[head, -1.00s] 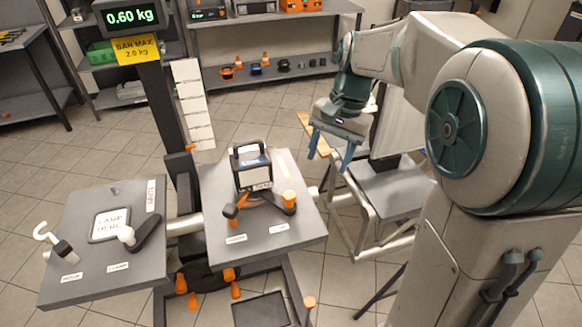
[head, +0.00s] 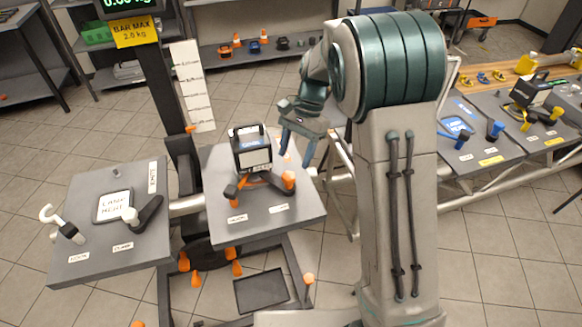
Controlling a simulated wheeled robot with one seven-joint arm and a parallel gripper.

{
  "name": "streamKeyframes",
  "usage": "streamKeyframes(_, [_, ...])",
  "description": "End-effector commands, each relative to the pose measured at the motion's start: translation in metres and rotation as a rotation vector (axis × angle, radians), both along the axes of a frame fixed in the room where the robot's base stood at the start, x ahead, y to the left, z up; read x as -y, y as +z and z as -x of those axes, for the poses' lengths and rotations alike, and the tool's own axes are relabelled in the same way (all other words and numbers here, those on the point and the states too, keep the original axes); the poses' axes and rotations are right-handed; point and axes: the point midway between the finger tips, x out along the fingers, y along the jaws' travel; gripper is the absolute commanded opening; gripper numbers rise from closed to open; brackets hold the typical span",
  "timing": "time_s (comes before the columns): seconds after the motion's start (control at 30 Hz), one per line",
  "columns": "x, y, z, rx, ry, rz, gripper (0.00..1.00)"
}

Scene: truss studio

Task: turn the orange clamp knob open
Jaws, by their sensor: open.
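The clamp bar lies in front of a black-framed device (head: 253,150) with a white label. Another dark handle with an orange part (head: 231,191) is at the left end of the bar.
A post with a yellow sign (head: 134,32) stands behind. Several orange knobs (head: 184,262) hang below. A bench with blue and yellow fixtures (head: 495,131) is at right.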

Motion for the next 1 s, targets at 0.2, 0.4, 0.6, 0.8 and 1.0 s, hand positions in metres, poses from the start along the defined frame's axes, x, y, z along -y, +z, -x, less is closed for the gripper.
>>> streamKeyframes(0.2, [-0.009, -0.034, 0.011, -0.003, 0.001, 0.0, 0.56])
streamKeyframes(0.4, [-0.013, -0.047, 0.015, 0.0, 0.001, 0.0, 0.56])
streamKeyframes(0.6, [-0.013, -0.049, 0.016, 0.001, 0.001, -0.001, 0.56])
streamKeyframes(0.8, [-0.013, -0.049, 0.016, 0.001, 0.001, -0.001, 0.25])
streamKeyframes(1.0, [-0.013, -0.049, 0.016, 0.001, 0.001, -0.001, 0.0])
